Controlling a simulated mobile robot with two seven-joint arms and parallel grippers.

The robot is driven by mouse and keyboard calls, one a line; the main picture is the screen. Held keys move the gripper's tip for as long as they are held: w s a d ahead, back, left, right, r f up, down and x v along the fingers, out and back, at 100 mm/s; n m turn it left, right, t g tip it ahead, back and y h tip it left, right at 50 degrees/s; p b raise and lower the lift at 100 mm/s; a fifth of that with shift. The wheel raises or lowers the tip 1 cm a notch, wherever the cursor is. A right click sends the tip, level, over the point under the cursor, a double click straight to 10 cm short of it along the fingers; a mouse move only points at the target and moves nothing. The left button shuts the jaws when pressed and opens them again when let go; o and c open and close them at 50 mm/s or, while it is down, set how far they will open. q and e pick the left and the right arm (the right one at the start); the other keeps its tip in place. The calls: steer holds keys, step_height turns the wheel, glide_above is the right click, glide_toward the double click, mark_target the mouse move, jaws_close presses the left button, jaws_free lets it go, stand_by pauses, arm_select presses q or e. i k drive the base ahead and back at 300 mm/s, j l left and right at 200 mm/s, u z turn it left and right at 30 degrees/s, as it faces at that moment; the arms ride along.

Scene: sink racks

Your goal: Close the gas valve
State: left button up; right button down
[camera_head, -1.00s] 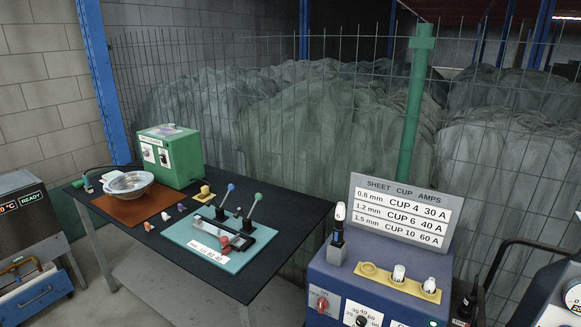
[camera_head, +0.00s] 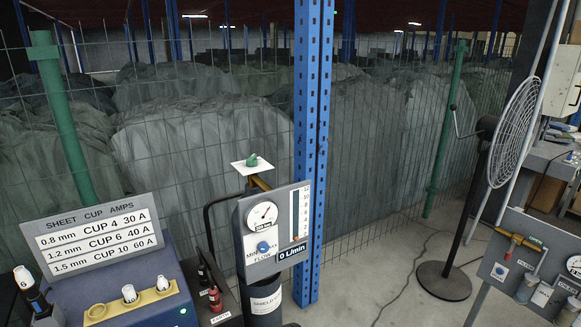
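A dark gas cylinder (camera_head: 265,303) with a partly readable "SHIELD" label stands at the middle bottom of the head view. Above it is a green valve knob (camera_head: 253,160) in front of a white card, near a brass fitting (camera_head: 259,183). A grey flow panel (camera_head: 274,231) carries a round gauge (camera_head: 262,216), a blue knob (camera_head: 263,248) and a display reading 0 L/min (camera_head: 291,250). At the right edge, another grey panel (camera_head: 535,266) holds a brass pipe (camera_head: 522,240) with a red part. Neither gripper is in view.
A blue machine (camera_head: 145,290) with a sheet cup chart (camera_head: 97,235) stands at the lower left. A blue post (camera_head: 312,150) and mesh fence rise behind the cylinder. A floor fan (camera_head: 508,135) stands at the right. Open floor lies between cylinder and fan.

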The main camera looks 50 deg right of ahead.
mark_target(252, 162)
steer(key=z, duration=1.45)
